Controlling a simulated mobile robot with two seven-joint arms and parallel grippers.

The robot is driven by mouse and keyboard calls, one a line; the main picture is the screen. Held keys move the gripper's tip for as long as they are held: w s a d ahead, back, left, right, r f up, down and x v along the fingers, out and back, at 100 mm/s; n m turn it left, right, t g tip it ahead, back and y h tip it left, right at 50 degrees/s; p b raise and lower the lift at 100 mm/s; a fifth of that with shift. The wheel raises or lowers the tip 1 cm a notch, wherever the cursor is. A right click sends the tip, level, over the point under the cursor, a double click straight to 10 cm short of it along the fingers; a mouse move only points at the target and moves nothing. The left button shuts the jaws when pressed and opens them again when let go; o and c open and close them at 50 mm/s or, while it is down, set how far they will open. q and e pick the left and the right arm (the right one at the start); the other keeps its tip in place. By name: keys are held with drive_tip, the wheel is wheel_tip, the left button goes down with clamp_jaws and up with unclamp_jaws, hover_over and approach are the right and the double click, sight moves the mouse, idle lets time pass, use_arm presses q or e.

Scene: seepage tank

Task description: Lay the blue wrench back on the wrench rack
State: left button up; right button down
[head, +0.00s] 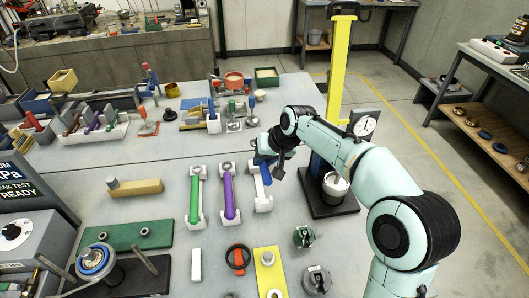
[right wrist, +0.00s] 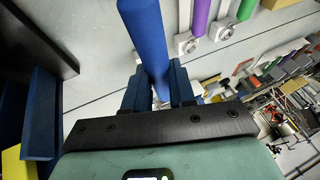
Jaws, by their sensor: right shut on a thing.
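The blue wrench (head: 266,176) is at my right gripper (head: 270,157), over or at the rightmost white holders of the wrench rack (head: 264,205). In the right wrist view its thick blue handle (right wrist: 143,35) runs between the two blue fingers of the right gripper (right wrist: 158,85), which is shut on it. I cannot tell whether the wrench touches the holders. The green wrench (head: 195,197) and purple wrench (head: 229,195) lie in the holders to the left. My left gripper is not in view.
A yellow post on a black base (head: 326,204) with a gauge (head: 362,124) stands just right of the rack. A yellow bar (head: 135,187) lies to the left. A yellow plate (head: 268,271) and several small parts lie in front.

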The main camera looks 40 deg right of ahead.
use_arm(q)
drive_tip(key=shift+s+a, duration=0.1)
use_arm(e)
drive_tip(key=shift+s+a+r, duration=0.15)
wheel_tip(320, 180, down, 2)
drive_tip(key=shift+f+b, duration=0.1)
drive_tip(key=shift+b, duration=0.6)
use_arm(q)
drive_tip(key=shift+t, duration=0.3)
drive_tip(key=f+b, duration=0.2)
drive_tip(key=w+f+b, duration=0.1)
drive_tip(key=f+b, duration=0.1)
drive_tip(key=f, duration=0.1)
drive_tip(key=shift+b, duration=0.3)
use_arm(e)
wheel_tip(320, 180, down, 6)
drive_tip(key=shift+f, duration=0.2)
drive_tip(key=c, duration=0.9)
unclamp_jaws()
drive_tip(key=shift+o, duration=0.2)
